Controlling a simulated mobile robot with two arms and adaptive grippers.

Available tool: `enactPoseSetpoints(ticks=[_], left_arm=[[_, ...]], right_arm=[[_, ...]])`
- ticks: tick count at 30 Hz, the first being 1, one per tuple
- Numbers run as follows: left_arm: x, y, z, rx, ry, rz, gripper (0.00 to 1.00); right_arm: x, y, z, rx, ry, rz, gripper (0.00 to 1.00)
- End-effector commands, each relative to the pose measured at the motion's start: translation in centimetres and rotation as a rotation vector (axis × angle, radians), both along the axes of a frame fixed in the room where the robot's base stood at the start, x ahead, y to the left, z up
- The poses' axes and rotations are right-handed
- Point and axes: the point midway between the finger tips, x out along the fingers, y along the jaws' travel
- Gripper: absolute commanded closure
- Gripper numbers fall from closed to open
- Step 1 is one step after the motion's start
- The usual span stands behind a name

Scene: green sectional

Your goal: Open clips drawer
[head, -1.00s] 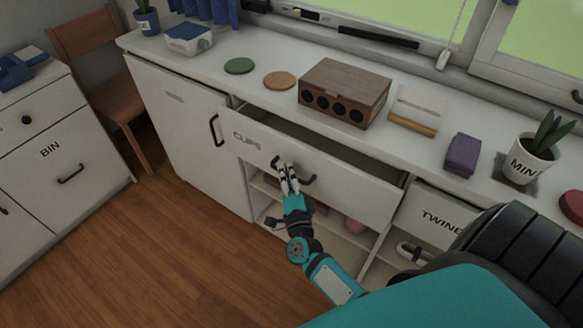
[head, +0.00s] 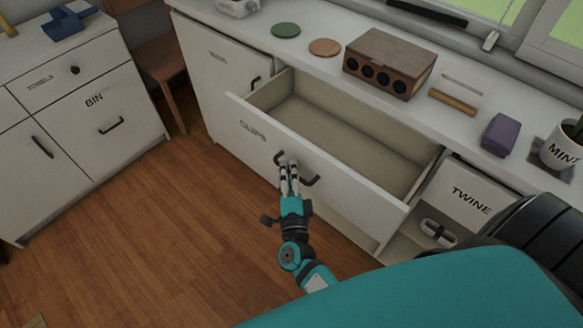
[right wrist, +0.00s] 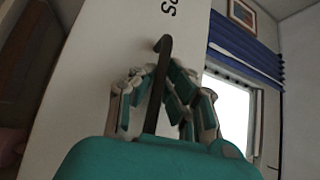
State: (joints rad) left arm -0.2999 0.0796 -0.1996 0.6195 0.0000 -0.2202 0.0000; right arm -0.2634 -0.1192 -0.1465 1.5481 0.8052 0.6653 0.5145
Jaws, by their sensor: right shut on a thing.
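The clips drawer (head: 325,130) is a white drawer marked CLIPS, pulled well out of the long white cabinet. Its inside is bare and beige where I can see it. A dark bar handle (head: 311,181) is on its front. My right gripper (head: 289,166) is shut on the handle in the head view. In the right wrist view the fingers of my right gripper (right wrist: 165,95) close around the dark handle (right wrist: 157,80) against the white drawer front. My left gripper is not in view.
On the countertop are a wooden box (head: 389,62) with round black openings, green (head: 285,30) and orange discs (head: 324,47), a purple block (head: 501,135) and a MINT pot (head: 562,150). A TWINE compartment (head: 470,190) is to the right. Wooden floor (head: 150,240) is clear at left.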

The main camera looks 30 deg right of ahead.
Motion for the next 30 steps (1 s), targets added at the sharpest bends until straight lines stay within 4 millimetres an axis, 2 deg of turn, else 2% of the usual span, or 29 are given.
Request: enactPoseSetpoints(ticks=[1, 6, 7, 12, 13, 23, 26, 30], left_arm=[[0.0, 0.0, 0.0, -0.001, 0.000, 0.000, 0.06], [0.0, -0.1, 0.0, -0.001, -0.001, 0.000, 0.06], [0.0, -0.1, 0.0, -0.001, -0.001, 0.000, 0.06], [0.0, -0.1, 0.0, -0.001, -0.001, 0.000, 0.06], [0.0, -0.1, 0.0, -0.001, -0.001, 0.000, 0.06], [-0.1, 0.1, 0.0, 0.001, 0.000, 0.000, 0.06], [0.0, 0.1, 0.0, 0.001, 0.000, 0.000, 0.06], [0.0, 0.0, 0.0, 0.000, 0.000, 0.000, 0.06]], right_arm=[[-0.2, -0.1, -0.6, -0.001, 0.014, -0.001, 1.00], [-0.2, -0.1, -0.7, 0.000, 0.015, -0.001, 1.00], [-0.2, -0.1, -0.7, 0.000, 0.015, -0.001, 0.90], [-0.2, -0.1, -0.5, 0.001, 0.012, -0.001, 0.68], [-0.2, -0.1, -0.5, 0.000, 0.011, -0.001, 0.66], [-0.6, 0.1, -0.3, 0.001, 0.005, -0.001, 0.66], [-1.7, 0.6, -0.5, 0.000, 0.008, 0.000, 0.66], [-4.4, 1.6, -1.0, 0.002, 0.010, -0.001, 0.66]])
